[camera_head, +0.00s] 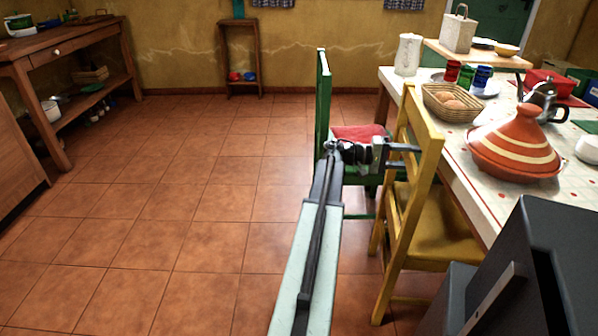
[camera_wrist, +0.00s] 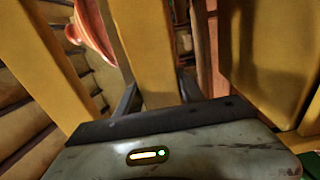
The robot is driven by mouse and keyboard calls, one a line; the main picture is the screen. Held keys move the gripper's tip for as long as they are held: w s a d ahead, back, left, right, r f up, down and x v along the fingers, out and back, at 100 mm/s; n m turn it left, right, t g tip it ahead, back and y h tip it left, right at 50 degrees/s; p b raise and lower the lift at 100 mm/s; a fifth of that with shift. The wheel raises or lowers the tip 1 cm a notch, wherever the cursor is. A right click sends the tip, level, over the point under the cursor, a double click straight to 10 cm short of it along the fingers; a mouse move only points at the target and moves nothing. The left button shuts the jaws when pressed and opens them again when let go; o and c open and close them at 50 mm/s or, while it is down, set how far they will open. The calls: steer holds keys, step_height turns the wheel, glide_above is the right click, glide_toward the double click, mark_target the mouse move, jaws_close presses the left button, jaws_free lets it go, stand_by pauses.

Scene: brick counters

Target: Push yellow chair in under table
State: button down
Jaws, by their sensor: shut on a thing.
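The yellow chair (camera_head: 425,215) stands upright at the near left side of the table (camera_head: 455,170). Its seat points toward the table and its front part is at or below the table edge; how far under is hard to tell. My gripper (camera_head: 405,149) reaches across to the chair's backrest. In the wrist view my gripper (camera_wrist: 158,95) is shut on a yellow upright bar of the chair (camera_wrist: 148,45), with a dark finger on each side. More yellow chair parts fill the left and right of that view.
A green chair (camera_head: 323,105) with a red cushion stands beyond my arm. A tagine (camera_head: 516,145), a bread basket (camera_head: 450,103) and a teapot (camera_head: 543,96) are on the table. A wooden counter (camera_head: 60,60) is at the far left. The tiled floor (camera_head: 180,180) on the left is clear.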

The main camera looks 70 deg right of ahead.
steer(key=shift+w+d, duration=0.1)
steer(key=shift+w, duration=0.25)
steer(key=c, duration=0.7)
jaws_free()
steer(key=shift+w, duration=0.1)
steer(key=v, duration=1.2)
